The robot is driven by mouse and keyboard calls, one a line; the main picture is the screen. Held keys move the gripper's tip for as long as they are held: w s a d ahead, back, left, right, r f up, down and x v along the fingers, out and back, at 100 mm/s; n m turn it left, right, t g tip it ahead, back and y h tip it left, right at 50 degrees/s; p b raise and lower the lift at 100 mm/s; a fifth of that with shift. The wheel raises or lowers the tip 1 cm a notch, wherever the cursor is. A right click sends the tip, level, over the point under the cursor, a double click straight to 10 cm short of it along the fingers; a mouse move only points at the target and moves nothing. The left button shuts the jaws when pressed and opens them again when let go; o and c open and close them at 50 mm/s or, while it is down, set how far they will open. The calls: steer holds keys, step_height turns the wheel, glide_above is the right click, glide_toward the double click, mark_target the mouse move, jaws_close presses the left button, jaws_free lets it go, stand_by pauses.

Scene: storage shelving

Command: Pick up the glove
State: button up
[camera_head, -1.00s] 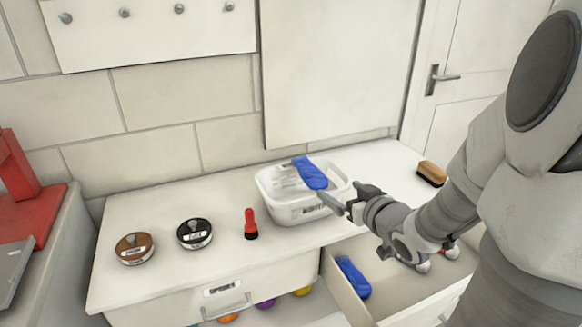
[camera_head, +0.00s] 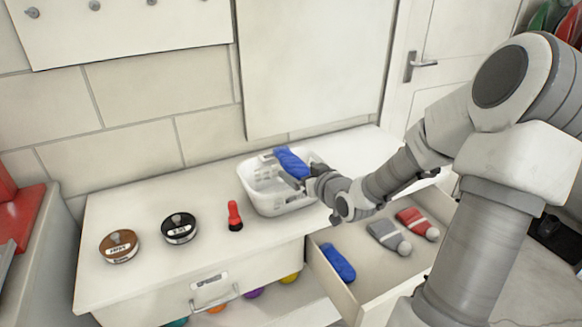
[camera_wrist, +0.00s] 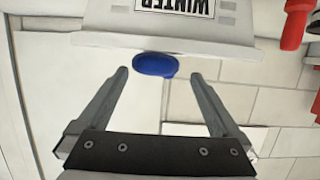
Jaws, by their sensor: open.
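In the wrist view the rounded end of a blue item (camera_wrist: 155,62) shows just beyond and between my fingertips, beneath the basket's wall with a "WINTER" label. My gripper (camera_head: 300,181) is at the basket's right side, close to the blue item; its fingers (camera_wrist: 159,76) are apart with nothing between them. In the head view my gripper hides part of the basket. A second blue item (camera_head: 337,262) lies in the open drawer.
The open drawer (camera_head: 345,302) also holds a grey hat (camera_head: 384,235) and a red hat (camera_head: 413,221). A red bottle (camera_head: 235,216), a black tin (camera_head: 180,229) and a brown tin (camera_head: 119,246) stand on the counter left of the basket. The wall is behind.

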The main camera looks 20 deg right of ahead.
mark_target(291, 157)
steer(key=x, duration=0.2)
steer(key=b+x, duration=0.1)
steer(key=x, duration=0.4)
steer(key=shift+w+d+r+b, duration=0.25)
steer(key=shift+d+b, duration=0.1)
steer(key=c, duration=1.5)
steer(key=shift+r+p, duration=0.35)
steer(key=shift+r, duration=0.35)
step_height(291, 157, up, 4)
steer(key=shift+f+p, duration=0.2)
steer(key=shift+p, duration=0.5)
steer(key=shift+s+d+r+p, duration=0.9)
steer(key=shift+s+r, duration=0.1)
steer(key=shift+s, duration=0.75)
steer(key=shift+s+d+r+p, duration=0.9)
steer(key=shift+s+r+p, duration=0.1)
steer(key=shift+s, duration=0.7)
steer(key=shift+s+d+r+p, duration=0.9)
steer(key=shift+s+r, duration=0.1)
steer(key=shift+s, duration=0.75)
